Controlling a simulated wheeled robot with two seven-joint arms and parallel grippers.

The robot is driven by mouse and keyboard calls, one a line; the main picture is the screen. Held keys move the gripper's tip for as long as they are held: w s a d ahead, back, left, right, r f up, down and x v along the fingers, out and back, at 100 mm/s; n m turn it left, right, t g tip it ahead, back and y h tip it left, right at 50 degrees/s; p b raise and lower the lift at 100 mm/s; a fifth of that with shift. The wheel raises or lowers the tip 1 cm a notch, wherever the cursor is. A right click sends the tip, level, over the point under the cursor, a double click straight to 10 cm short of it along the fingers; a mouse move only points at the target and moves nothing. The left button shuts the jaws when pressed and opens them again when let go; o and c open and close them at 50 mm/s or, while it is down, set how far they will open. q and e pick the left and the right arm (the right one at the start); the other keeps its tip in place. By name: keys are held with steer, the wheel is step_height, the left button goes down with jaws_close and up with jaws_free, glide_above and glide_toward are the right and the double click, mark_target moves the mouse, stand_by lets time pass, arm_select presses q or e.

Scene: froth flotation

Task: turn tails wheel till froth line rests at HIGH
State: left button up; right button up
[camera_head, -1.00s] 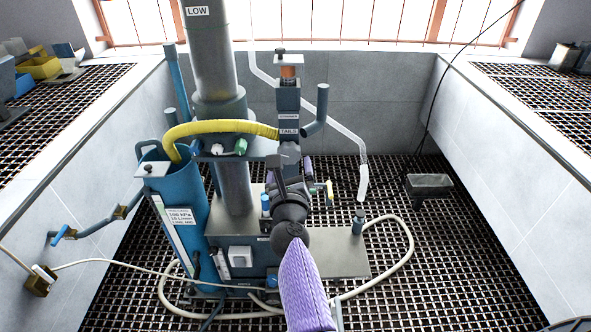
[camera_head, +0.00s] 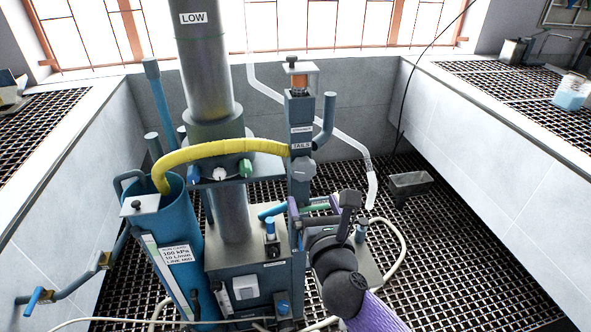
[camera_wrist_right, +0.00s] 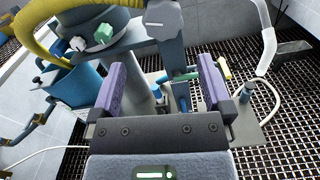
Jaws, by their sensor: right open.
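The tails wheel (camera_head: 303,169) is a grey lobed knob on the grey post under the TAILS label (camera_head: 301,146). It also shows at the top of the right wrist view (camera_wrist_right: 168,17). My right gripper (camera_head: 315,210) is open, below and in front of the wheel, not touching it. Its purple fingers (camera_wrist_right: 163,72) stand apart with nothing held; a green-handled fitting (camera_wrist_right: 185,77) shows between them in the wrist view. The tall grey column (camera_head: 206,75) carries a LOW label. No HIGH mark or froth line can be made out. My left gripper is out of view.
A yellow hose (camera_head: 220,147) arches from the blue tank (camera_head: 180,245) towards the post. A clear tube (camera_head: 330,130) hangs to the right of the post. A grey trough (camera_head: 410,185) sits on the grating at the right, with open floor around it.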

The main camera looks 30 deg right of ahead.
mark_target(304, 173)
steer(key=b+x, duration=0.2)
steer(key=x, duration=0.6)
steer(key=shift+w+d+f, duration=0.1)
steer(key=shift+d, duration=0.15)
steer(key=shift+w+d, duration=0.15)
steer(key=shift+w, duration=0.4)
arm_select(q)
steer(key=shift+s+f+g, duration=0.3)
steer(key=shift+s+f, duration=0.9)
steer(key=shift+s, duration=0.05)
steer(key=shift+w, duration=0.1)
arm_select(e)
steer(key=c, duration=1.1)
steer(key=shift+r+n+p, duration=0.4)
steer(key=shift+p, duration=0.1)
steer(key=shift+c, duration=0.2)
steer(key=shift+f, duration=0.3)
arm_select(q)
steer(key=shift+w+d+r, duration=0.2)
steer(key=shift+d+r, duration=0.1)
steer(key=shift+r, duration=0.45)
arm_select(e)
steer(key=o, duration=1.1)
